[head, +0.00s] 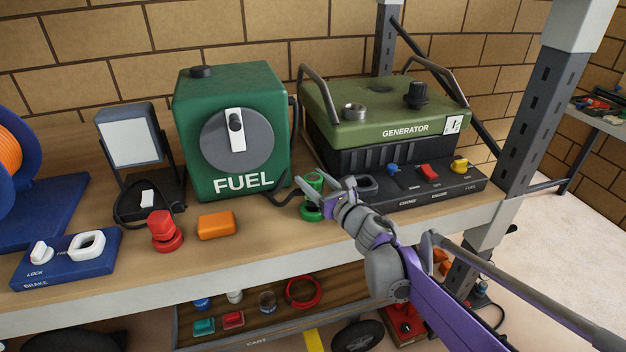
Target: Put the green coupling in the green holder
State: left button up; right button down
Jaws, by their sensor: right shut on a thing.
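My right gripper (315,191) reaches in from the lower right over the bench, between the fuel tank and the generator. It is shut on the green coupling (316,178), whose top shows above the fingers. The green holder (311,212) is a low green piece on the bench just below the fingers. The fingers hide the space between coupling and holder, so I cannot tell whether the coupling is seated or just above. My left gripper is not in view.
The green fuel tank (268,120) stands left of the gripper, with a black hose near the coupling. The generator (375,130) and its switch panel (440,188) are close on the right. An orange block (216,225) and red coupling (162,226) sit left. A cart (250,342) is below.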

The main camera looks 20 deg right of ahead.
jog(key=shift+f+b, duration=0.75)
jog(key=shift+f, duration=0.7)
jog(key=shift+c, duration=0.6)
grip_release()
